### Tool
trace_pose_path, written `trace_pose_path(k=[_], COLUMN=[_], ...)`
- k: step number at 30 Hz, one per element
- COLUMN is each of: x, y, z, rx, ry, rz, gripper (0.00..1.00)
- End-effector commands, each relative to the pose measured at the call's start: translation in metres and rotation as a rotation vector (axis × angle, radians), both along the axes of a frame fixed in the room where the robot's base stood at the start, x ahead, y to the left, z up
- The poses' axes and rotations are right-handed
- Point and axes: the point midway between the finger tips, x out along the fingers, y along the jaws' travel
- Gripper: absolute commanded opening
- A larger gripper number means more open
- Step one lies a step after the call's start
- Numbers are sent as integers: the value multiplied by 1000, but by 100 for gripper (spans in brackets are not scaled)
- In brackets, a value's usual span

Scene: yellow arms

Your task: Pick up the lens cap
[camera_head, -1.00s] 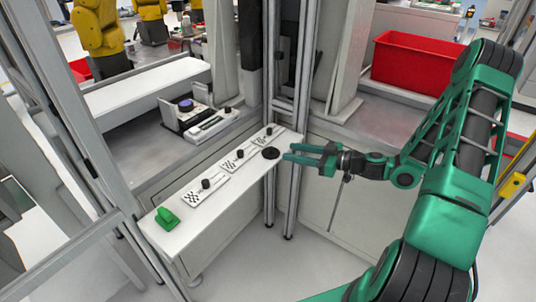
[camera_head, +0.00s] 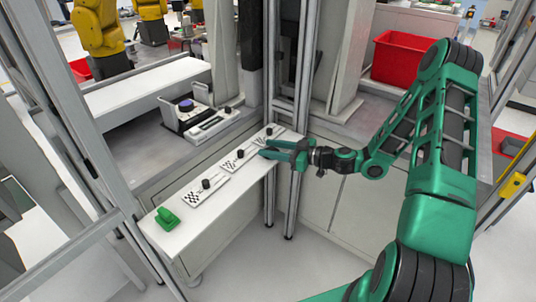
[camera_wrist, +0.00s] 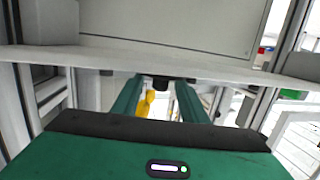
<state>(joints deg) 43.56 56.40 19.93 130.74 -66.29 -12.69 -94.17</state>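The lens cap does not show clearly in the head view. My gripper (camera_head: 268,148) covers the right end of the white shelf (camera_head: 222,221), where a flat black disc lay earlier. Its green fingers reach in from the right, at shelf-top height. In the wrist view my gripper's fingers (camera_wrist: 160,88) stand apart, with a small dark piece (camera_wrist: 160,82) between or just beyond their tips. I cannot tell whether that piece is the cap or a knob, or whether the fingers touch it.
Black-knobbed checkered plates (camera_head: 205,190) lie along the shelf. A green block (camera_head: 167,218) sits at its near left end. A metal frame post (camera_head: 283,170) stands close beside my gripper. A red bin (camera_head: 402,57) is at the back right.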

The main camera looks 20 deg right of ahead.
Motion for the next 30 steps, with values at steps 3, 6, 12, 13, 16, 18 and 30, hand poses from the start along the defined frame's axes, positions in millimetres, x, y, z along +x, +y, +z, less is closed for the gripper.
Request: trace_pose_path(k=[3, 6, 12, 13, 16, 18, 30], x=[0, 0, 0, 0, 0, 0, 0], y=[0, 0, -1, -1, -1, -1, -2], z=[0, 0, 0, 0, 0, 2, 41], rx=[0, 0, 0, 0, 0, 0, -3], ry=[0, 0, 0, 0, 0, 0, -4], rz=[0, 0, 0, 0, 0, -1, 0], gripper=[28, 4, 0, 0, 0, 0, 0])
